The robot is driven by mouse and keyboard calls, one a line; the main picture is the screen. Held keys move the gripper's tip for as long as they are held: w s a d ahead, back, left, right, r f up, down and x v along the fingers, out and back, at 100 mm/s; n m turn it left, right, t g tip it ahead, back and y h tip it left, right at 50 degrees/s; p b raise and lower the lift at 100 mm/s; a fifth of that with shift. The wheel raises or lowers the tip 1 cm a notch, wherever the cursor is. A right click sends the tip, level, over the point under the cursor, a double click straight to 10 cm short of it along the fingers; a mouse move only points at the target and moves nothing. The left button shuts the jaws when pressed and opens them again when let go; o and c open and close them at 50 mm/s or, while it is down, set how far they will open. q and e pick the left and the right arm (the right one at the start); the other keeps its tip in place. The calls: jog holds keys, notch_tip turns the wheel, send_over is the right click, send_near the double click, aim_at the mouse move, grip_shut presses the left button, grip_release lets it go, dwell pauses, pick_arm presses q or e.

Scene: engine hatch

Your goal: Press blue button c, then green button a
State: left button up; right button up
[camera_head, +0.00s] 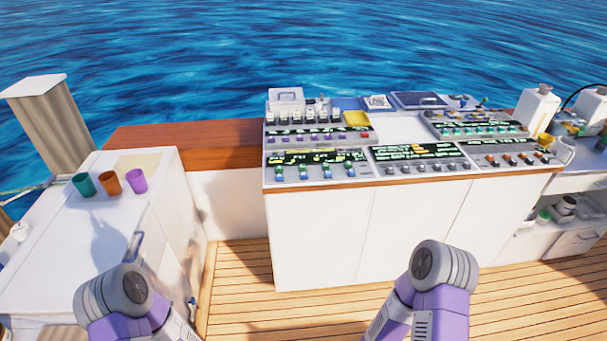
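A front-left panel (318,172) on the white console has a row of small blue buttons (328,173) along its front. Small green buttons (303,167) sit just behind them. Another row of green-teal buttons (480,129) is on the back-right panel. The letters on the labels are too small to read, so I cannot tell which button is a or c. Links of my two arms show at the bottom left and bottom centre-right, in front of the console. Neither gripper is in view, and no arm part in view touches the panels.
The white console (390,225) has a wooden front edge. A white cabinet (60,240) at left holds a green cup (84,185), an orange cup (109,183) and a purple cup (137,180). White containers (537,108) stand at right. Wooden deck (240,290) is clear before the console.

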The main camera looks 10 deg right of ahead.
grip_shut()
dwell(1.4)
